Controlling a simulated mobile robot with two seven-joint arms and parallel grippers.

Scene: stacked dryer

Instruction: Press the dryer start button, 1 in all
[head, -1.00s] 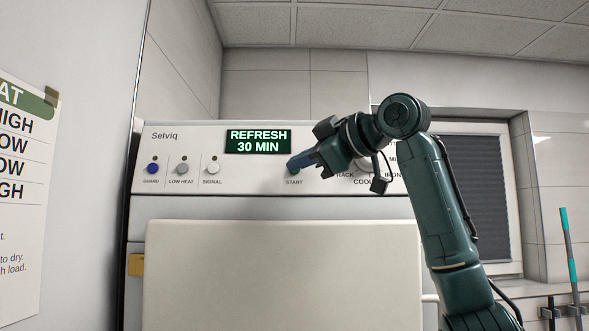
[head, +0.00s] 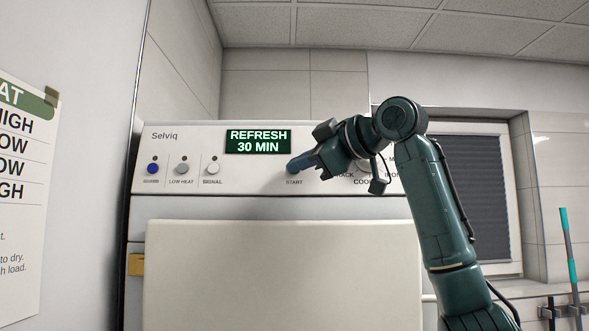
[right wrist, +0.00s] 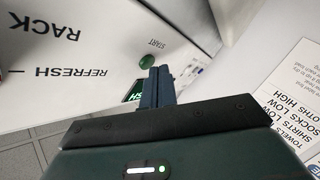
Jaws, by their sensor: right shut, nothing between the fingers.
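The start button shows as a green round button (right wrist: 147,61) in the right wrist view, beside the word START on the white dryer panel (head: 225,181). My right gripper (head: 294,166) is shut and empty, its fingertips at the button in the head view and covering most of it. In the right wrist view the shut blue fingers (right wrist: 160,72) end close beside the button; I cannot tell whether they touch it. The dryer display (head: 258,141) reads REFRESH 30 MIN. My left gripper is not in view.
Blue, grey and white buttons labelled GUARD (head: 152,168), LOW HEAT (head: 182,168) and SIGNAL (head: 213,168) sit left on the panel. A dial (head: 364,165) is partly hidden behind my right gripper. A wall chart (head: 22,200) hangs at the left.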

